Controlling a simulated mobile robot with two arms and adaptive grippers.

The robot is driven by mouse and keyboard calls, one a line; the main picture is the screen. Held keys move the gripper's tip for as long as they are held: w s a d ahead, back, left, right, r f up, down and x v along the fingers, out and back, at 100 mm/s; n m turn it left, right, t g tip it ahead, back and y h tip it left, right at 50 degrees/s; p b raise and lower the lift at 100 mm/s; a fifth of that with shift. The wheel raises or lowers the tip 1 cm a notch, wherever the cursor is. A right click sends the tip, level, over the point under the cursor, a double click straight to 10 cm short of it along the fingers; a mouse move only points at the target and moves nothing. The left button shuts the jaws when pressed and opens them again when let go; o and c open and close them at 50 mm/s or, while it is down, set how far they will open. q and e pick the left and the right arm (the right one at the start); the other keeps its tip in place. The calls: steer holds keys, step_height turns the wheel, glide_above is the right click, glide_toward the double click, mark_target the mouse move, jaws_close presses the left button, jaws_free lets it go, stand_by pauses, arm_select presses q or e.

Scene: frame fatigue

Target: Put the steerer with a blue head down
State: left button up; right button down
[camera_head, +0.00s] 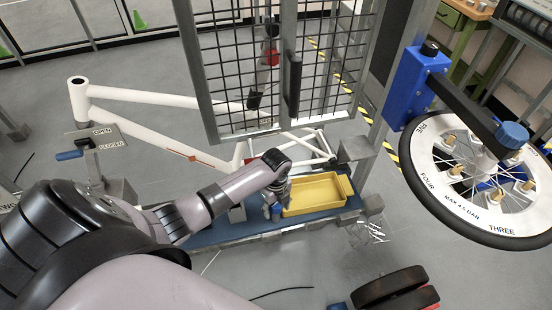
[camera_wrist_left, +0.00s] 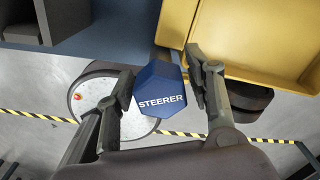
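The steerer with a blue head (camera_wrist_left: 160,95) shows close up in the left wrist view, its hexagonal head lettered STEERER. My left gripper (camera_wrist_left: 164,90) has one finger on each side of the head and appears shut on it. In the head view my left gripper (camera_head: 275,195) points down at the blue bench, just left of the yellow tray. Small blue parts (camera_head: 276,211) show under its fingers. The steerer's lower end is hidden below its head, so I cannot tell whether it touches the bench. My right gripper is not in view.
The yellow tray (camera_head: 318,194) sits on the blue bench (camera_head: 225,233), close to my left gripper; its visible floor is empty. A white bike frame (camera_head: 160,140) and a mesh gate (camera_head: 235,70) stand behind. A wheel dial (camera_head: 440,190) is at right.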

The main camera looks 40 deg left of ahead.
arm_select(q)
jaws_close()
stand_by(0.4)
steer(key=shift+r, duration=0.1)
